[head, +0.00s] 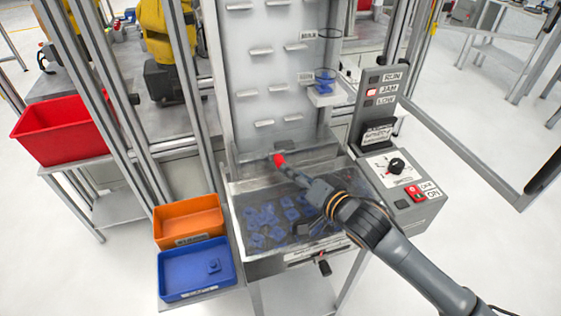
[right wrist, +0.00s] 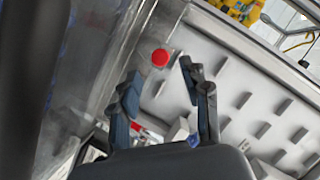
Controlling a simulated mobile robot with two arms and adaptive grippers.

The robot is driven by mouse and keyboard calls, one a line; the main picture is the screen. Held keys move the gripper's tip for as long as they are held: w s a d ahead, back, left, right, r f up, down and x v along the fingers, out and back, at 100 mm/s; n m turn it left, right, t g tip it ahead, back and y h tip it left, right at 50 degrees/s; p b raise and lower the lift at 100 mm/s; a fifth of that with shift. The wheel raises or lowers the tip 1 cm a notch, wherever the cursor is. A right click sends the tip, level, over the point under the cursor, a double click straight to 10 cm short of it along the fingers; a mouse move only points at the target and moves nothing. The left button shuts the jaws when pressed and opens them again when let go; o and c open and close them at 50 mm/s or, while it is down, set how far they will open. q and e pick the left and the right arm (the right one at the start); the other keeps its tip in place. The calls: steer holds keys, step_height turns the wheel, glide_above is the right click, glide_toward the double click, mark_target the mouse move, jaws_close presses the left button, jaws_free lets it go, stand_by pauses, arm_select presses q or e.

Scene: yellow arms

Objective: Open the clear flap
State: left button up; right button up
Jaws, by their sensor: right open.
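The clear flap (head: 252,188) is a hazy see-through panel at the bin below the upright pegged board. Blue parts (head: 268,222) show in the bin. A round red knob (head: 279,160) is at the back of the bin and also shows in the right wrist view (right wrist: 160,58). I cannot tell exactly how the knob joins the flap. My right gripper (head: 298,178) reaches over the bin from the lower right, close to the knob. In the right wrist view its two fingers (right wrist: 161,84) are apart and empty, with the knob beyond the gap. My left gripper is out of view.
An orange tray (head: 190,216) and a blue tray (head: 190,283) sit left. Metal posts rise at left; an open framed door hangs right.

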mark_target(288, 146)
steer(key=x, duration=0.5)
steer(key=shift+w+a+p, duration=0.2)
steer(key=shift+w+p, duration=0.1)
steer(key=shift+w+a+f, duration=0.3)
steer(key=shift+w+a, duration=0.05)
steer(key=shift+w, duration=0.2)
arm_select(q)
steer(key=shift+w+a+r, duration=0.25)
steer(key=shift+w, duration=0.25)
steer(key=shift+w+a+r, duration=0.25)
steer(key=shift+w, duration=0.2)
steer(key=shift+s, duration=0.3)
arm_select(e)
steer(key=shift+s+r, duration=0.1)
jaws_close()
